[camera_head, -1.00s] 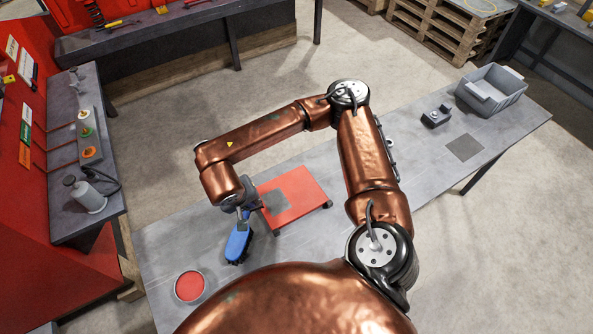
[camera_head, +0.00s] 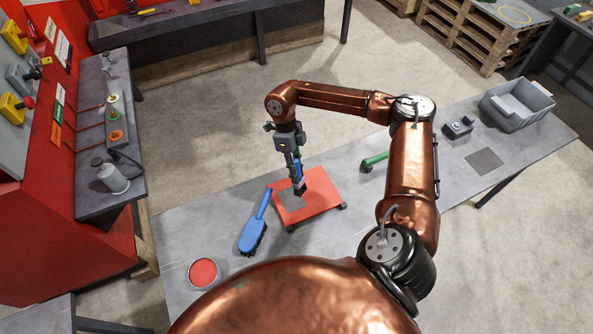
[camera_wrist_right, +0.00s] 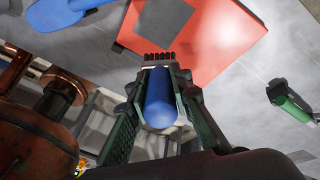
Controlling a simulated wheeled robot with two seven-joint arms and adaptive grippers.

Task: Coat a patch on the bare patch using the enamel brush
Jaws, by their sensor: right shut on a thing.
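My right gripper (camera_head: 297,180) is shut on a blue-handled brush (camera_wrist_right: 159,98), whose dark bristles point away from the fingers. The brush hangs roughly upright over the red panel (camera_head: 322,192). The grey bare patch (camera_head: 292,204) lies on the panel's left part, and it also shows in the right wrist view (camera_wrist_right: 163,20). The bristles are at or just beside the patch's far right edge; I cannot tell if they touch. A round pot of red enamel (camera_head: 203,272) stands at the front left. My left gripper is not in view.
A larger blue brush (camera_head: 256,224) lies left of the panel. A green-handled tool (camera_head: 374,160) lies behind it, to the right. A small dark box (camera_head: 458,127) and grey bin (camera_head: 517,105) stand at the table's right.

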